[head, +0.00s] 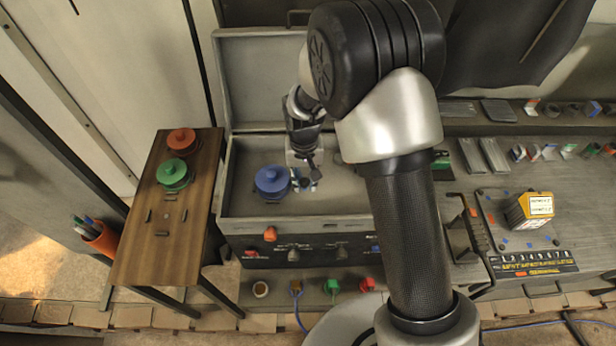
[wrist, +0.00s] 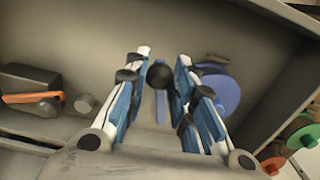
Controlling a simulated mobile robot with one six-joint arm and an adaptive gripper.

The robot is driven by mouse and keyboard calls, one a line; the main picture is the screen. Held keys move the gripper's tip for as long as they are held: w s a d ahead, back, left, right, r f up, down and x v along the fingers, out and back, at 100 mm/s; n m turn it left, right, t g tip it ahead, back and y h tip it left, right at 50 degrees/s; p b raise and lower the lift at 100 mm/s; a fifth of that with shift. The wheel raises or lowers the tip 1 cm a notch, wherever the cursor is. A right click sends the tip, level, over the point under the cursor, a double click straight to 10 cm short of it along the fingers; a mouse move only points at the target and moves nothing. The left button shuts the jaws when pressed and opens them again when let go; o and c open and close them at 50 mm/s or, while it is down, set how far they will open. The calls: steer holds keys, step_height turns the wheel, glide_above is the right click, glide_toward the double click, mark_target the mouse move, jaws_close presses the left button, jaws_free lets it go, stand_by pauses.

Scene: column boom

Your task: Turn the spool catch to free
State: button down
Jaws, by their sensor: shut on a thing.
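The blue spool (head: 272,182) sits inside the open grey case (head: 328,225), on its left side. My gripper (head: 306,183) reaches down into the case just right of the spool. In the wrist view its fingers stand on both sides of a dark round knob (wrist: 160,75) with a blue bar below it. My gripper is shut on this knob, which looks like the spool catch. The blue spool (wrist: 222,92) is right beside the right finger there. The knob is hidden in the head view, and no catch markings are readable.
A dark block with an orange lever (wrist: 32,98) lies left in the wrist view. A wooden side table (head: 150,245) holds a red spool (head: 181,139) and a green spool (head: 173,173). The case walls and raised lid (head: 262,80) surround my gripper closely.

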steer(key=shift+a+m, duration=0.3)
steer(key=shift+m, duration=0.5)
steer(key=c, duration=1.3)
jaws_free()
steer(key=shift+c, duration=0.2)
steer(key=shift+s, duration=0.1)
step_height(320, 180, up, 12)
